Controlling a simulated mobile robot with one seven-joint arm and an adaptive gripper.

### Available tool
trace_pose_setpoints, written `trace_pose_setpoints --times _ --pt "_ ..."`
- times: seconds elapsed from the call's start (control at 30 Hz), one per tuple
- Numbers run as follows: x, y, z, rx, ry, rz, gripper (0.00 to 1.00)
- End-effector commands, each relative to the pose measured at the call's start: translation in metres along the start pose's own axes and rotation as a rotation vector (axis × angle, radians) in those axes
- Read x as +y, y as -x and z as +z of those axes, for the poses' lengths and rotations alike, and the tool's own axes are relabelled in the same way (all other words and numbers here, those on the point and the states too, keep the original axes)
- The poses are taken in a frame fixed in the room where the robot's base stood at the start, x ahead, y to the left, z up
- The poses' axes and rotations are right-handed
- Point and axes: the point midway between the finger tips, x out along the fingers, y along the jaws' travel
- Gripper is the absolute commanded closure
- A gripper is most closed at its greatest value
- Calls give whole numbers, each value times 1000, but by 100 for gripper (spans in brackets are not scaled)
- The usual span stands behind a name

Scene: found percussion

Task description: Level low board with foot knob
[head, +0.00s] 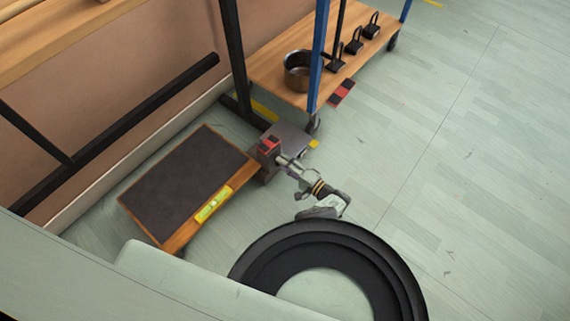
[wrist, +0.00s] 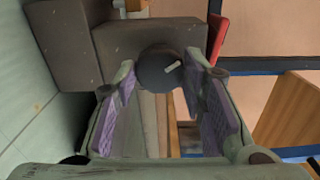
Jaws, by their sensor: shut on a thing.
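The low board (head: 185,178) has a dark top and wooden edges and sits near the floor in the head view. A yellow-green spirit level (head: 213,204) lies along its near edge; its bubble is too small to read. My gripper (head: 282,160) is at the board's right end, beside a dark block with a red top (head: 268,146). In the wrist view, the foot knob (wrist: 158,72) is a dark round disc with a pale pointer mark. My purple-padded fingers are shut on its two sides. The head view does not show the knob clearly.
A wooden shelf cart (head: 270,68) with blue and black posts stands behind, carrying a metal pot (head: 298,72) and several black weights. A black bar (head: 130,125) runs along the wall. The floor at right is clear.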

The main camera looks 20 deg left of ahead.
Motion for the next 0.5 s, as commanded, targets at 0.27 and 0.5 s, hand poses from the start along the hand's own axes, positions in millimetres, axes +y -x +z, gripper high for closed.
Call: trace_pose_setpoints --times 0.27,0.5 --pt "1 1 1 -1 136 2 90" --pt "1 1 0 0 182 2 90"
